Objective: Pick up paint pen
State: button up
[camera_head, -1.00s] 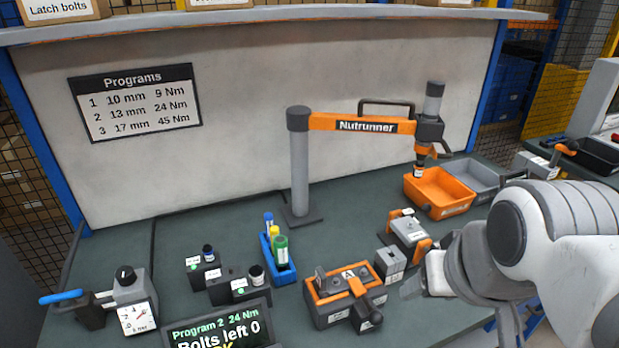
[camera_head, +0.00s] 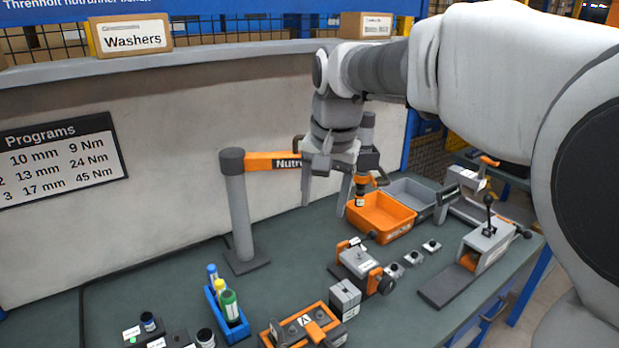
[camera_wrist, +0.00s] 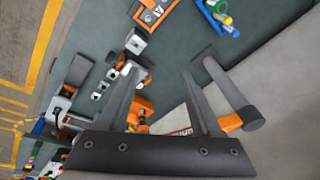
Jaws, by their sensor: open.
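I cannot read which is the paint pen. The holder (camera_wrist: 232,31) and pens also show at the top right of the wrist view. My gripper (camera_head: 323,206) is open and empty, pointing down above the bench in front of the nutrunner arm, up and to the right of the pens. Its two spread fingers (camera_wrist: 159,73) show in the wrist view with nothing between them.
The nutrunner post (camera_head: 240,215) stands behind the pens. An orange bin (camera_head: 382,222) and a grey bin (camera_head: 412,193) are at the right. A clamp fixture (camera_head: 358,262), a grey block (camera_head: 345,298) and an orange tray (camera_head: 300,328) stand right of the holder. Small bottles (camera_head: 148,322) are left.

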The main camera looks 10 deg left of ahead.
jog(key=w+a+f+m+g, duration=0.1)
jog(key=w+a+f, duration=0.2)
jog(key=a, duration=0.4)
jog(key=w+a+f, duration=0.2)
jog(key=a+f, duration=0.2)
jog(key=a, duration=0.4)
jog(key=m+g+h+p, duration=0.1)
send_over(217, 282)
notch_tip(217, 282, down, 8)
notch_tip(217, 282, down, 12)
jog(key=shift+b, duration=0.3)
jog(key=shift+w+d+f, duration=0.1)
jog(key=shift+f, duration=1.35)
jog(key=shift+d+f, duration=0.1)
jog(key=shift+f, duration=1.35)
jog(key=shift+c, duration=0.3)
grip_shut()
